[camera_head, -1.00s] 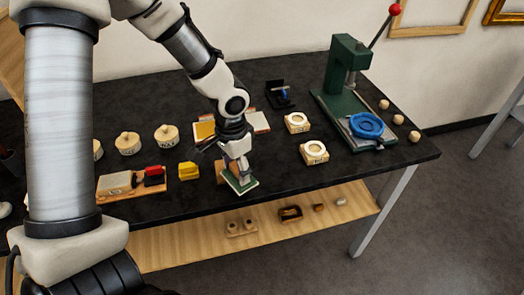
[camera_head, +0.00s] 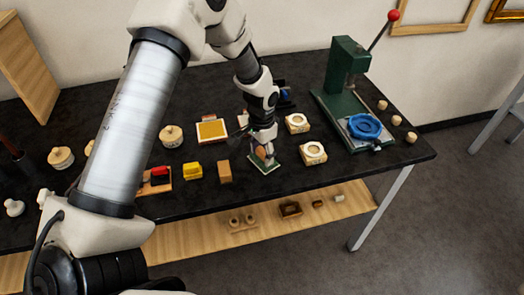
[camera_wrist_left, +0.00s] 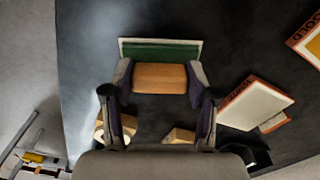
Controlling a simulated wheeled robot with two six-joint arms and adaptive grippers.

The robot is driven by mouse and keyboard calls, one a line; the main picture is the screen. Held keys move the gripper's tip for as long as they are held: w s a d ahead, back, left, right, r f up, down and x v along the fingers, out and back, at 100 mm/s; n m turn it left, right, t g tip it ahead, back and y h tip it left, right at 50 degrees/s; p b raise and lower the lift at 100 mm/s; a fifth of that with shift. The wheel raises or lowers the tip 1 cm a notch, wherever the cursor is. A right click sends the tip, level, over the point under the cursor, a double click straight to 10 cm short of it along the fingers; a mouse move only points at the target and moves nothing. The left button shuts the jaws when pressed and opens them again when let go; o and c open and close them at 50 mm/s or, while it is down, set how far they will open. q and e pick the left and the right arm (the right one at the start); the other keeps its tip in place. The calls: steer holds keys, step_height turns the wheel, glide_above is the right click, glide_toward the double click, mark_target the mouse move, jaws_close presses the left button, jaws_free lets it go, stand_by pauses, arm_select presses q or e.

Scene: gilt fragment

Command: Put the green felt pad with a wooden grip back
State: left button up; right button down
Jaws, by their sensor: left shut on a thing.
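The green felt pad (camera_head: 267,168) is at the middle right of the black table, near the front edge, in the head view. My left gripper (camera_head: 262,151) is shut on its wooden grip, pointing down. In the left wrist view, the two fingers of my left gripper (camera_wrist_left: 160,78) close on the ends of the wooden grip (camera_wrist_left: 160,77), with the green pad (camera_wrist_left: 160,53) and a pale edge beyond it. I cannot tell whether the pad touches the tabletop. My right gripper is in neither view.
A wooden block (camera_head: 225,171) and a yellow block (camera_head: 193,171) stand left of the pad. Two ring-topped blocks (camera_head: 313,153) (camera_head: 297,123) stand right of it. A gold-faced panel (camera_head: 212,131) lies behind. A green press (camera_head: 347,68) with a blue ring (camera_head: 364,127) stands right.

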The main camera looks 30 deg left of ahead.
mark_target(262, 152)
arm_select(q)
steer(key=o, duration=1)
steer(key=shift+f, duration=0.15)
step_height(262, 152, up, 12)
steer(key=shift+r+b, duration=0.2)
steer(key=shift+b, duration=0.75)
